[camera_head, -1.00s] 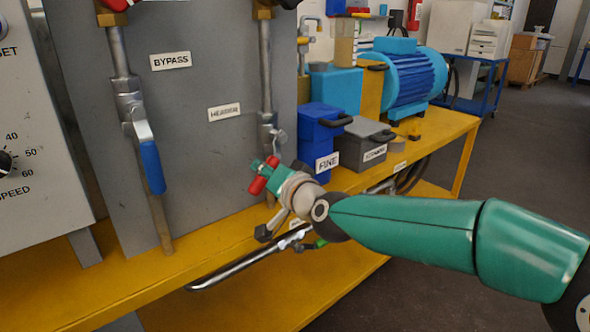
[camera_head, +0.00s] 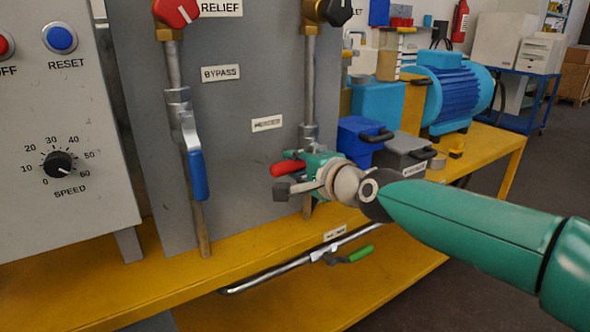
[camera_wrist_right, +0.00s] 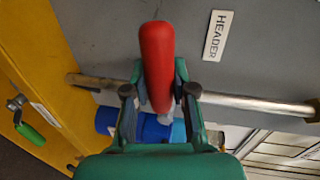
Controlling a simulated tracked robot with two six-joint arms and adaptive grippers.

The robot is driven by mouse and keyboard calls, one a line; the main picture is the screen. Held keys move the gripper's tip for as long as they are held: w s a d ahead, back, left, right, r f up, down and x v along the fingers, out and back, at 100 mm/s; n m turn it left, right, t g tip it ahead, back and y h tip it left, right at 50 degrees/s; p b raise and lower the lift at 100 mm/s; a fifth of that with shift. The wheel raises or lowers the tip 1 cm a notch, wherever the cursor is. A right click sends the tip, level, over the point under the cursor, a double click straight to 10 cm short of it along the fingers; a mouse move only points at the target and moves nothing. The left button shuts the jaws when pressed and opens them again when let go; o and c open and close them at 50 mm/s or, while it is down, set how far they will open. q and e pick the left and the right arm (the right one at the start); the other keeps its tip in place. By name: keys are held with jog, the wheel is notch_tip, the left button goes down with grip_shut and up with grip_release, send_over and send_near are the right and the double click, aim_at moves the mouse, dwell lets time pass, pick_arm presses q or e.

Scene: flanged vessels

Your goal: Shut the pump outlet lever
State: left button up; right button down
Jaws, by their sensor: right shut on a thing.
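A red lever handle (camera_head: 288,168) sits on the vertical pipe (camera_head: 308,95) below the HEADER label (camera_head: 267,124). It points left, across the pipe. My right gripper (camera_head: 306,172) is shut on the handle. In the right wrist view the red handle (camera_wrist_right: 157,65) stands between the two fingers (camera_wrist_right: 160,92), its rounded end past the fingertips. The gripper hides the lever's pivot. I cannot read any pump outlet label; a cut-off label ending in LET (camera_head: 357,13) shows at the back. My left gripper is not in view.
A blue lever (camera_head: 197,172) hangs along the BYPASS pipe to the left. A green-handled lever (camera_head: 360,254) sits on the low pipe (camera_head: 275,276) under the yellow bench (camera_head: 180,287). Blue and grey boxes (camera_head: 362,140) stand close behind my right gripper.

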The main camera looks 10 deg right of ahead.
jog(key=shift+d+m, duration=0.15)
jog(key=shift+m, duration=0.15)
jog(key=c, duration=0.9)
grip_release()
jog(key=shift+s+r, duration=0.1)
jog(key=shift+r, duration=0.05)
jog(key=shift+s, duration=0.1)
jog(key=shift+s+d+r, duration=0.1)
jog(key=shift+s, duration=0.15)
jog(key=v, duration=1.1)
jog(key=shift+s+d, duration=0.15)
